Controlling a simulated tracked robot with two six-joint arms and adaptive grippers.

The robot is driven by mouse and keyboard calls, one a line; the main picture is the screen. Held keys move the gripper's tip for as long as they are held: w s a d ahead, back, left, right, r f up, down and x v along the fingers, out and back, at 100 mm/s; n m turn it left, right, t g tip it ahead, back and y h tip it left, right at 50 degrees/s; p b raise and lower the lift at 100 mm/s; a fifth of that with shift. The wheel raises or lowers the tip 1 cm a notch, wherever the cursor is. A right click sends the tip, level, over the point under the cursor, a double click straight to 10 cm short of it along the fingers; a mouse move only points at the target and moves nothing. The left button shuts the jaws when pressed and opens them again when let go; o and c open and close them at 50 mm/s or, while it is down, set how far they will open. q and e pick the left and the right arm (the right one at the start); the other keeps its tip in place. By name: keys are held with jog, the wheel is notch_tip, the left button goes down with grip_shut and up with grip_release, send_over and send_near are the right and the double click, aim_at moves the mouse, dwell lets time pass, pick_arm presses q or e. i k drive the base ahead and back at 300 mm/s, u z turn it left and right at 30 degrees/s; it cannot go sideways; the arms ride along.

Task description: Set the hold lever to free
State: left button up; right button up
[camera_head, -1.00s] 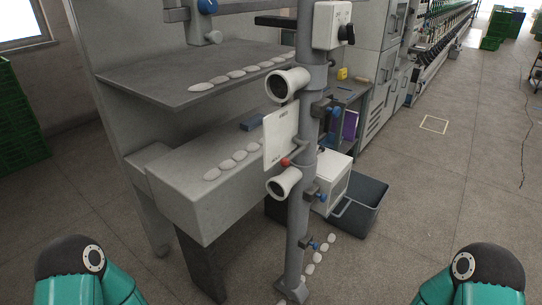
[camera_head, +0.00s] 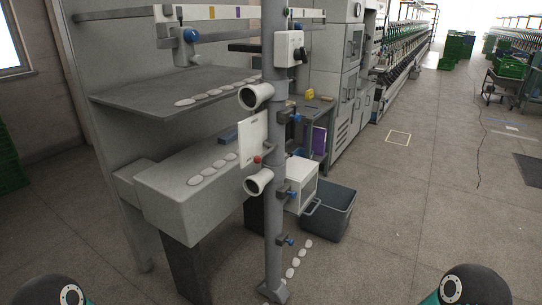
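A grey vertical post (camera_head: 275,210) stands in front of me with a white plate (camera_head: 252,139) clamped to it. A lever with a small red knob (camera_head: 258,159) sits at the lower right part of this plate. Any markings on the plate are too small to read. Two white funnel-like cups, an upper one (camera_head: 254,97) and a lower one (camera_head: 258,182), are on the post above and below the knob. Both my arms show only as rounded joints at the bottom corners. Neither gripper is in view.
Behind the post are a grey shelf (camera_head: 170,92) and a grey bench block (camera_head: 190,190) bearing several white oval pieces. A dark bin (camera_head: 330,212) and a white box (camera_head: 301,186) stand right of the post. A switch box (camera_head: 289,48) is higher up. The floor at right is open.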

aim_at(256, 159)
jog(key=z, duration=0.35)
jog(key=i, duration=1.65)
jog(key=u, duration=0.45)
